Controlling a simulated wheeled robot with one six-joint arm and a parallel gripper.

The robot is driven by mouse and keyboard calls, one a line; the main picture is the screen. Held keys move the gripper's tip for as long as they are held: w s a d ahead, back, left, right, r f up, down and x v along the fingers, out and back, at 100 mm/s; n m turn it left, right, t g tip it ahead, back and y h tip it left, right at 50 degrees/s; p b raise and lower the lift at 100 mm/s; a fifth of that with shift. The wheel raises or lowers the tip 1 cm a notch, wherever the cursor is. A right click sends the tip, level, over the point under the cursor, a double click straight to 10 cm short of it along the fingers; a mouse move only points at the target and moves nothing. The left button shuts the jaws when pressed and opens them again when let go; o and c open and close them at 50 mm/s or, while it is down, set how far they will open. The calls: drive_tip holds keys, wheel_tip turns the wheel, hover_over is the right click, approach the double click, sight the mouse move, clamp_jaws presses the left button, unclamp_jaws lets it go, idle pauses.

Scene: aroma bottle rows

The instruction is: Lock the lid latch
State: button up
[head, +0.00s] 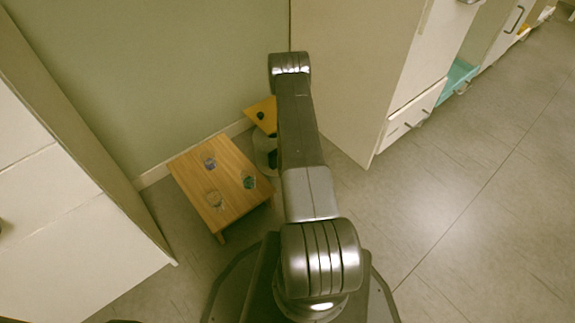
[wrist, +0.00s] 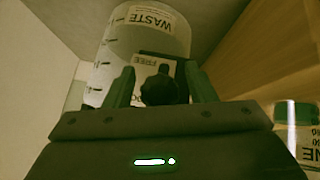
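In the wrist view, my gripper (wrist: 160,80) has its two fingers apart, pointing at a clear container (wrist: 125,50) with a WASTE label. A black knob (wrist: 164,92) shows between the fingers. I cannot tell whether they touch it. In the head view, an orange-yellow lid-like piece (head: 256,106) with a black knob (head: 261,115) stands by the wall, above a partly hidden round container (head: 264,158). I cannot make out a latch for certain. My arm hides my gripper in the head view.
A low wooden table (head: 232,204) with several small glass items stands left of my arm. A labelled bottle (wrist: 308,150) is at the right of the wrist view. A white cabinet (head: 355,80) stands on the right, another (head: 60,240) on the left. Floor (head: 440,200) is clear at right.

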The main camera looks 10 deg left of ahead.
drive_tip(key=shift+d+r, duration=0.1)
drive_tip(key=p+v, duration=0.4)
drive_tip(key=v, duration=0.9)
drive_tip(key=shift+s+r, duration=0.15)
drive_tip(key=shift+r, duration=0.15)
drive_tip(key=shift+f, duration=0.1)
drive_tip(key=b+x, duration=0.4)
drive_tip(key=x, duration=0.9)
drive_tip(key=shift+f, duration=0.35)
drive_tip(key=shift+r, duration=0.15)
